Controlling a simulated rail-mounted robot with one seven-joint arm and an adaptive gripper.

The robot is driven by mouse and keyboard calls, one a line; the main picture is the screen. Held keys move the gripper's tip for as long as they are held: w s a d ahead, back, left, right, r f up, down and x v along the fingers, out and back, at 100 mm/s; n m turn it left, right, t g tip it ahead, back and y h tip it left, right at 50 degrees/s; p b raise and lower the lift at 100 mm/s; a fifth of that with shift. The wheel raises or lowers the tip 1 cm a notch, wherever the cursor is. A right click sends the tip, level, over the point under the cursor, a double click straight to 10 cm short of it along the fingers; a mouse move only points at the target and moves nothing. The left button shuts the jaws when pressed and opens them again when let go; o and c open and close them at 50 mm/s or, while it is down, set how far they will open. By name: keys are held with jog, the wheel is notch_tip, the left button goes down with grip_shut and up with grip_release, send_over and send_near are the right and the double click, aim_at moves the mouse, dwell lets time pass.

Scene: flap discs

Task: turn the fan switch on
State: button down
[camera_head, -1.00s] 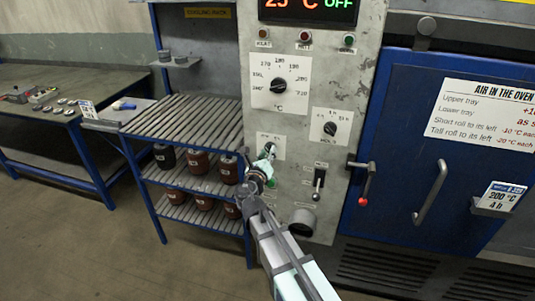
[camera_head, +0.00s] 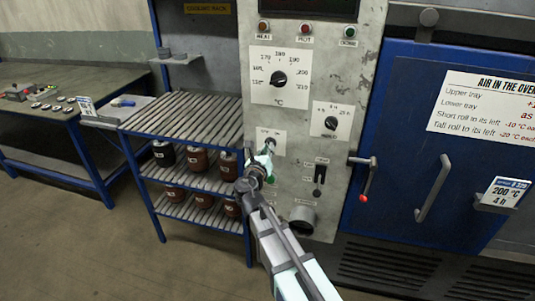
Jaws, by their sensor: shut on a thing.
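The grey control panel (camera_head: 346,75) stands in the middle of the head view. My gripper (camera_head: 264,162) is at its lower left, in front of a small white label plate (camera_head: 263,136). It is shut on a small switch handle (camera_head: 270,147) at that plate. The gripper hides most of this handle, so I cannot tell its exact position. The lettering on the plate is too small to read, so I cannot confirm which switch is the fan switch. A dark lever switch (camera_head: 319,178) sits to the right, apart from my gripper.
A large temperature dial (camera_head: 278,79) and a smaller dial (camera_head: 331,123) are above. The blue oven door (camera_head: 400,150) with handles is at right. A slatted rack (camera_head: 185,118) with several jars stands close at left.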

jog(key=shift+m+b, duration=4.9)
jog(key=shift+b, duration=0.05)
jog(key=c, duration=1.2)
grip_release()
jog(key=v, duration=1.2)
